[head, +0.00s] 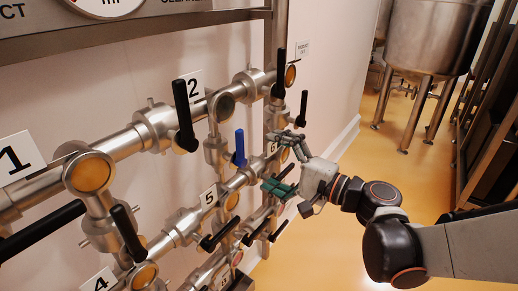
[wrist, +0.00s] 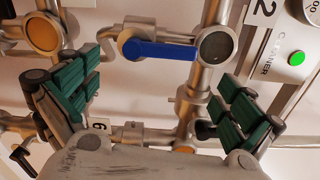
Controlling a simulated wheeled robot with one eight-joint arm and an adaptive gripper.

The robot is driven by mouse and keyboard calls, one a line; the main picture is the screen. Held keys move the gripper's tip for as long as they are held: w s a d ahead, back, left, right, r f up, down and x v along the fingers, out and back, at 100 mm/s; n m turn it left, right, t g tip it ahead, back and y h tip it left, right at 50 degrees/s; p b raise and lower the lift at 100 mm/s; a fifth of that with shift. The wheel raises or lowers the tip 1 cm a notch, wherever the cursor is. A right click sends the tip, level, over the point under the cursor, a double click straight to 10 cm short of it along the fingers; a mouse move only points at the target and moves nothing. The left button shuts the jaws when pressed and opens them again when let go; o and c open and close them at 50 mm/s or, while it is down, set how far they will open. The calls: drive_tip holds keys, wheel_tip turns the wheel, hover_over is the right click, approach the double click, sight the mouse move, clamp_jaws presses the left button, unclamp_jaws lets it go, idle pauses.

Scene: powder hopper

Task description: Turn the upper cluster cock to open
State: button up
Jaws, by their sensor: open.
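A small cock with a blue lever (head: 239,148) sits among the pipes, right of the pipe tagged 2; no label naming it the upper cluster cock is readable. In the head view its lever stands roughly upright. In the wrist view the blue lever (wrist: 160,52) lies across the upper middle, beside a dark round sight glass (wrist: 215,45). My gripper (head: 281,164) is open and empty, right of the lever in the head view. In the wrist view its green-padded fingers (wrist: 158,98) are spread wide, with the lever beyond the gap, apart from them.
Black-handled valves crowd around, including one by tag 2 (head: 185,115) and one at the upper right (head: 279,75). Other black levers (head: 220,236) sit low near tag 5. A steel tank on legs (head: 430,40) stands at the back right. The orange floor (head: 335,240) is clear.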

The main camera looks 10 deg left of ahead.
drive_tip(key=shift+v, duration=1.5)
